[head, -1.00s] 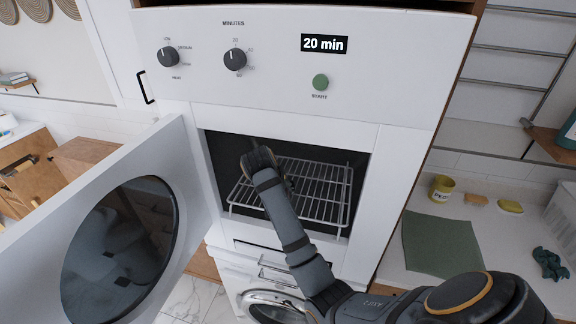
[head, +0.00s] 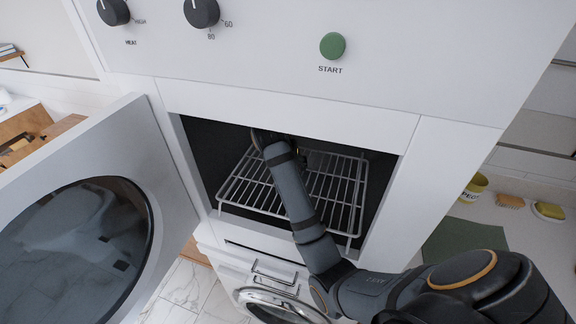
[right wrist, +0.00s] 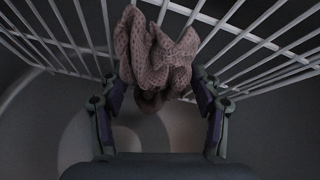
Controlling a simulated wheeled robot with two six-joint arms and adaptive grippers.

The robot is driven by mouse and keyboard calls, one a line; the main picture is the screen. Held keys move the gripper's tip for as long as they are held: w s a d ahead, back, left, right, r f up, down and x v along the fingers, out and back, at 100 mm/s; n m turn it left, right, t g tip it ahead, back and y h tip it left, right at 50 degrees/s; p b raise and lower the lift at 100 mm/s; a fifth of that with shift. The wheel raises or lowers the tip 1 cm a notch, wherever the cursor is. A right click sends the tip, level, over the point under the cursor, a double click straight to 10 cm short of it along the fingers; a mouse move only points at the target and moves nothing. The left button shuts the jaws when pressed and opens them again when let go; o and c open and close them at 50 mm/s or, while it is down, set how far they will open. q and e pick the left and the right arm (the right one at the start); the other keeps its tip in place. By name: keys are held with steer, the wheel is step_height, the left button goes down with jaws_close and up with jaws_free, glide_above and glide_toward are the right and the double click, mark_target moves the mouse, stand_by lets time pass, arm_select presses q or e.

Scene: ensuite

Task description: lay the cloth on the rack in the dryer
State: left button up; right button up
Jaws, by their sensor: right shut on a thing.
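The dryer (head: 400,175) is open, with its round-windowed door (head: 160,190) swung out to the left. A white wire rack (head: 335,195) spans its dark inside. My right arm reaches through the opening over the rack; its gripper is hidden behind my own wrist in the head view. In the right wrist view my right gripper (right wrist: 157,88) is shut on the bunched pinkish-brown cloth (right wrist: 150,50). The cloth is crumpled right by the rack bars; whether it rests on them I cannot tell. My left gripper is not in view.
A green START button (head: 332,46) and knobs sit on the panel above the opening. A round-doored machine (head: 280,305) stands below. On the right counter are a yellow cup (head: 475,187), a yellow sponge (head: 549,211) and a green mat (head: 465,240).

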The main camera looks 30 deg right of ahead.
steer(key=shift+s+a+r, duration=0.1)
steer(key=shift+s+a, duration=0.3)
steer(key=shift+a, duration=0.1)
steer(key=shift+s+a, duration=0.35)
steer(key=o, duration=0.8)
steer(key=shift+w+d, duration=0.2)
steer(key=shift+o, duration=1.4)
steer(key=shift+d+f, duration=0.1)
steer(key=shift+f, duration=0.1)
steer(key=shift+o, duration=1)
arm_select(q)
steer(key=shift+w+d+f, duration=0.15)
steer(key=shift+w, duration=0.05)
arm_select(e)
steer(key=shift+r, duration=0.15)
